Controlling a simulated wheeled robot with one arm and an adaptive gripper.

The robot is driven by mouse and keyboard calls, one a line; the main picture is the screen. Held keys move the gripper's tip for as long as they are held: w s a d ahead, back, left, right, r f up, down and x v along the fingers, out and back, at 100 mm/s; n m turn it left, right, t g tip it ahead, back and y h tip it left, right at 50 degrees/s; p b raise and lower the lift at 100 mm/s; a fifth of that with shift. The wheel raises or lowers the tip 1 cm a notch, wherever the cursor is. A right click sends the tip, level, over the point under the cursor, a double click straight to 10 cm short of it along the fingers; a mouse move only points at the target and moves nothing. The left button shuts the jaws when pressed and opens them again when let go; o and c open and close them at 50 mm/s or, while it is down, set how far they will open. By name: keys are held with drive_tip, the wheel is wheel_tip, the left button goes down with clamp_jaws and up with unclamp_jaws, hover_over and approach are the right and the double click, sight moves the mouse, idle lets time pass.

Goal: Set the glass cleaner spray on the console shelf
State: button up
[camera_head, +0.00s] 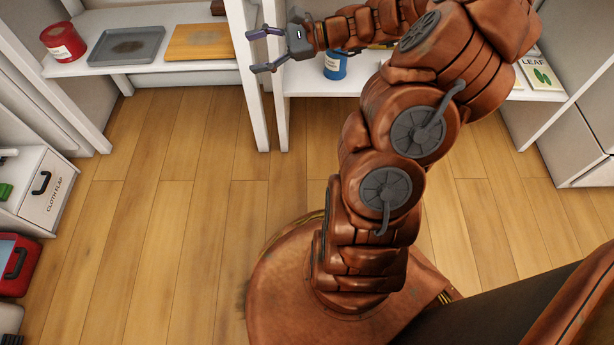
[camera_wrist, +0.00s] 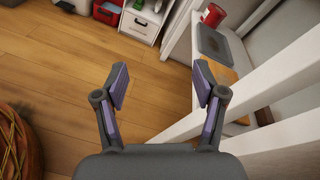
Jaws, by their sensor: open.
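My gripper (camera_head: 256,50) is open and empty, its purple-padded fingers pointing left near the white upright between two shelf bays. It also shows in the wrist view (camera_wrist: 162,88), fingers wide apart with wooden floor between them. I cannot make out a glass cleaner spray in either view. Which shelf is the console shelf cannot be told. The left white shelf (camera_head: 105,69) holds a red can (camera_head: 63,42), a grey tray (camera_head: 127,46) and a wooden board (camera_head: 199,42). The right white shelf (camera_head: 300,82) holds a blue can (camera_head: 335,65) and is partly hidden by my arm.
A white cabinet labelled "CLOTH FLAP" (camera_head: 47,193) stands at left, with a partly cut-off green item (camera_head: 5,191) on it. A red case (camera_head: 14,262) lies in front. A booklet marked "LEAF" (camera_head: 537,76) lies at right. The wooden floor (camera_head: 170,210) is clear at left centre.

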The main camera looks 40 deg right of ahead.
drive_tip(key=s+a+f+n+g+h, duration=0.1)
drive_tip(key=s+a+n+g+h, duration=0.3)
drive_tip(key=s+a+n+g, duration=1)
drive_tip(key=s+d+f+n+t+h, duration=0.1)
drive_tip(key=s+n+h, duration=0.2)
drive_tip(key=s, duration=0.6)
drive_tip(key=s+d+f+n+h, duration=0.1)
drive_tip(key=s+n+h, duration=0.1)
drive_tip(key=s+h, duration=0.3)
drive_tip(key=s, duration=0.4)
drive_tip(key=shift+s+d+n+t+h, duration=0.25)
drive_tip(key=shift+n+t+h, duration=0.15)
drive_tip(key=shift+r, duration=0.1)
